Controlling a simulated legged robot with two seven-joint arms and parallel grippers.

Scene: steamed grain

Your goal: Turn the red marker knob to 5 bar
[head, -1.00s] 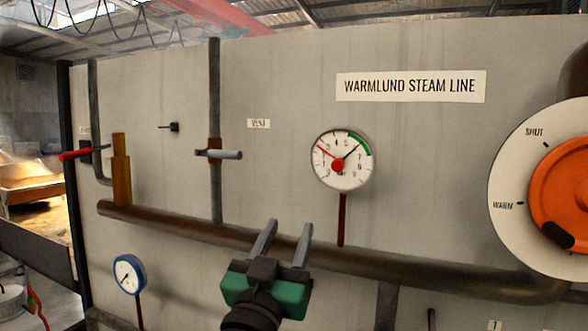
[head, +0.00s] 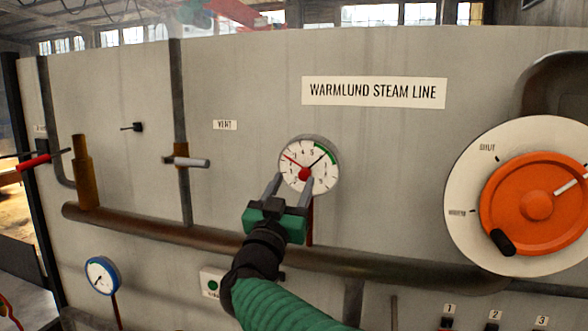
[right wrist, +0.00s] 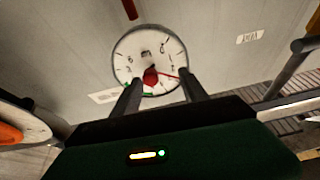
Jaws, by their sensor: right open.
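The round white gauge (head: 325,180) with a green band is on the grey panel. Its red marker knob (head: 304,174) sits at the middle of the dial. The knob's red pointer runs up and left, near 3; a black needle points up and right toward the green band. My right gripper (head: 293,181) is open at the lower left of the gauge, fingers pointing at the dial. In the right wrist view the red knob (right wrist: 151,77) lies between the fingers, with gaps on both sides. Depth to the dial is hard to tell. My left gripper is not in view.
A large orange handwheel (head: 537,205) stands at the right. A rusty pipe (head: 390,268) runs below the gauge. A vent lever (head: 190,162), a red lever (head: 34,162) and a blue-rimmed gauge (head: 102,276) are at the left.

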